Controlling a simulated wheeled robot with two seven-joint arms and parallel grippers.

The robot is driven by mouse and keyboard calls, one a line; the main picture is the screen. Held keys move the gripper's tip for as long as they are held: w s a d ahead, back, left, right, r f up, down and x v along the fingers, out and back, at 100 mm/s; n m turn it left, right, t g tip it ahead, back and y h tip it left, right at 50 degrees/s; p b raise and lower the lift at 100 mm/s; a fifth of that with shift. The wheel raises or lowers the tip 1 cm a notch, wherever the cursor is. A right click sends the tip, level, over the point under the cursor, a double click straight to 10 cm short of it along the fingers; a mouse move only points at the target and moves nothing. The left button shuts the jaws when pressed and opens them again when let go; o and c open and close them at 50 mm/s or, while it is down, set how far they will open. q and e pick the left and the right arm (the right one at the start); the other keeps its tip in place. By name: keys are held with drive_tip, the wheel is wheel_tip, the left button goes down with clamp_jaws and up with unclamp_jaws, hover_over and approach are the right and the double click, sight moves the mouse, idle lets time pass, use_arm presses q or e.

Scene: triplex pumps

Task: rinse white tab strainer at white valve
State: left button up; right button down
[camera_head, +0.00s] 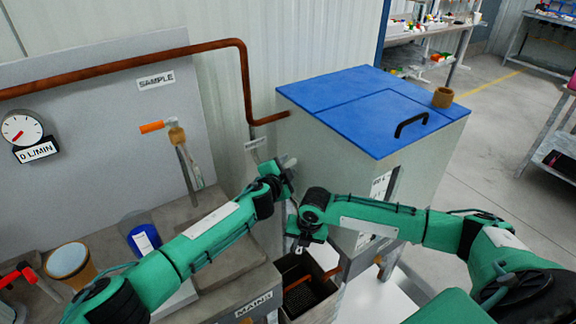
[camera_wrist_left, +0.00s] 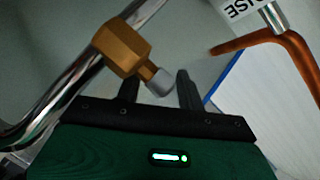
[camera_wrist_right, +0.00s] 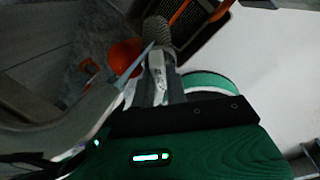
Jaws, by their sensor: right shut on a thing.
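My right gripper (camera_head: 302,242) hangs above an open dark bin. In the right wrist view its fingers (camera_wrist_right: 158,92) are shut on the white tab (camera_wrist_right: 157,72) of a strainer, whose grey mesh body (camera_wrist_right: 158,33) points away from the fingers. My left gripper (camera_head: 290,168) is higher, by the rinse pipe. In the left wrist view its fingers (camera_wrist_left: 158,88) stand apart on either side of the pale end (camera_wrist_left: 160,82) of a brass valve (camera_wrist_left: 122,47). I cannot tell whether they touch it. The arms hide most of the valve in the head view.
The open bin (camera_head: 335,292) stands below the right gripper. A blue-lidded tank (camera_head: 340,95) is behind. An orange round thing (camera_wrist_right: 122,54) is beside the strainer.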

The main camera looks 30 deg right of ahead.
use_arm(q)
drive_tip(key=shift+x, duration=0.8)
drive_tip(key=shift+f, duration=0.1)
drive_tip(key=shift+c, duration=0.2)
clamp_jaws()
